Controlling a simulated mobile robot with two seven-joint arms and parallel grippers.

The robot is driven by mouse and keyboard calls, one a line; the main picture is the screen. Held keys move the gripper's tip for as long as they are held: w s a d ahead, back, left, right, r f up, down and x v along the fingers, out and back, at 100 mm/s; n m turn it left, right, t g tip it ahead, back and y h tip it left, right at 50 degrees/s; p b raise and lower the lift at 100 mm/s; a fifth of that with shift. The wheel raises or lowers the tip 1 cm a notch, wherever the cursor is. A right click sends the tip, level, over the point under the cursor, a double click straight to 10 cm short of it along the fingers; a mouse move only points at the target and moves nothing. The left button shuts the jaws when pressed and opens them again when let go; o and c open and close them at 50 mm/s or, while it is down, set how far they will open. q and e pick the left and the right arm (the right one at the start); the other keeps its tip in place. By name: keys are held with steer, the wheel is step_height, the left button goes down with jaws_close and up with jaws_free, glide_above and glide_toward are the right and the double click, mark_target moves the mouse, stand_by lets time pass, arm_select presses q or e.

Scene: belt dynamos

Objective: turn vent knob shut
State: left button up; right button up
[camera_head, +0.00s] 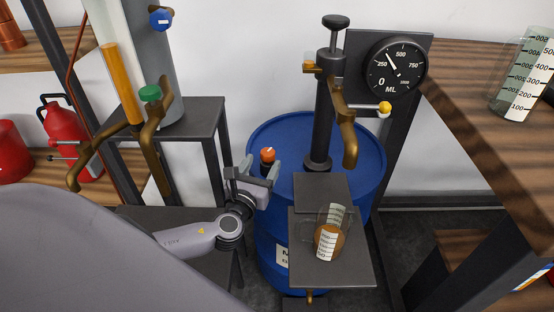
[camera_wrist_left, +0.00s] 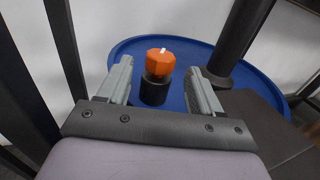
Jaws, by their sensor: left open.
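The orange vent knob (camera_head: 268,155) sits on a short black neck on top of the blue barrel (camera_head: 368,150). It has a white mark on its top. My left gripper (camera_head: 259,168) is open at the barrel's left rim, just in front of the knob. In the left wrist view the knob (camera_wrist_left: 160,62) stands between and beyond the two grey fingers (camera_wrist_left: 162,82), with gaps on both sides and no visible contact. My right gripper is in neither view.
A dark column with a brass spout (camera_head: 348,140) and a gauge (camera_head: 396,66) rises behind the knob. A beaker (camera_head: 331,235) with brown liquid stands on a black platform to the right. A green-knobbed brass tap (camera_head: 150,93) is at left.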

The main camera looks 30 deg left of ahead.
mark_target(270, 149)
arm_select(q)
steer(key=shift+b+x, duration=0.65)
steer(key=shift+x, duration=2.8)
steer(key=shift+c, duration=0.3)
steer(key=c, duration=0.9)
